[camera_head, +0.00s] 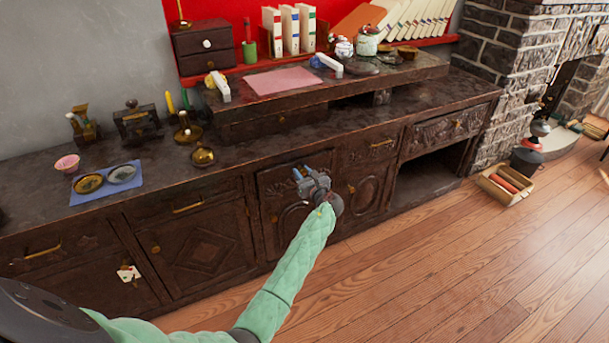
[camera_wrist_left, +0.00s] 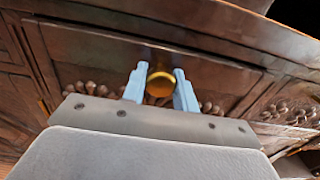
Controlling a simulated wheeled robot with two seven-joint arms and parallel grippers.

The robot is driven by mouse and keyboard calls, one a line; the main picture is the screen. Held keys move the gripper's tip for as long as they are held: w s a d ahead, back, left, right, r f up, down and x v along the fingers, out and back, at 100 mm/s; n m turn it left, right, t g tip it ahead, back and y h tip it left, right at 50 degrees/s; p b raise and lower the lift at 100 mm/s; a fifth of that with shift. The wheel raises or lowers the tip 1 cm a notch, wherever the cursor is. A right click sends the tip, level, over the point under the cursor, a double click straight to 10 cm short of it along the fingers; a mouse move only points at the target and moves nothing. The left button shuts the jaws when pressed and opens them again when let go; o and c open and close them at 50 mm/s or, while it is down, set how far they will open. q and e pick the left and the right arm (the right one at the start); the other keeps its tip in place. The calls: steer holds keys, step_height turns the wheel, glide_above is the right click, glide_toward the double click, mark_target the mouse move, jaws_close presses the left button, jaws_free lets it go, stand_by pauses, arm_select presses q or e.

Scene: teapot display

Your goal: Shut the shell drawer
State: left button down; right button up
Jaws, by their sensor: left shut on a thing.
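The carved dark wood drawer (camera_head: 272,178) is in the middle of the long cabinet's front. Its front fills much of the left wrist view (camera_wrist_left: 85,55), with bead-like carving low on both sides. My left gripper (camera_head: 301,173) is in front of this drawer. In the left wrist view my left gripper (camera_wrist_left: 160,88) has its two blue fingers shut on the drawer's round gold knob (camera_wrist_left: 160,84). The gripper hides part of the drawer in the head view. I cannot tell how far the drawer stands out. My right gripper is not in view.
Another carved drawer (camera_head: 430,137) is to the right, above an open recess (camera_head: 425,182). A door (camera_head: 205,252) is to the left. A wooden crate (camera_head: 497,192) stands on the floor at right. The wooden floor (camera_head: 430,270) in front is clear.

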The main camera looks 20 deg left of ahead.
mark_target(299, 166)
arm_select(q)
steer(key=x, duration=0.3)
steer(key=shift+r, duration=0.2)
steer(key=c, duration=1.3)
jaws_free()
steer(key=shift+c, duration=0.2)
steer(key=shift+o, duration=1.2)
steer(key=shift+w+f, duration=0.1)
steer(key=shift+w, duration=0.05)
steer(key=shift+a, duration=0.1)
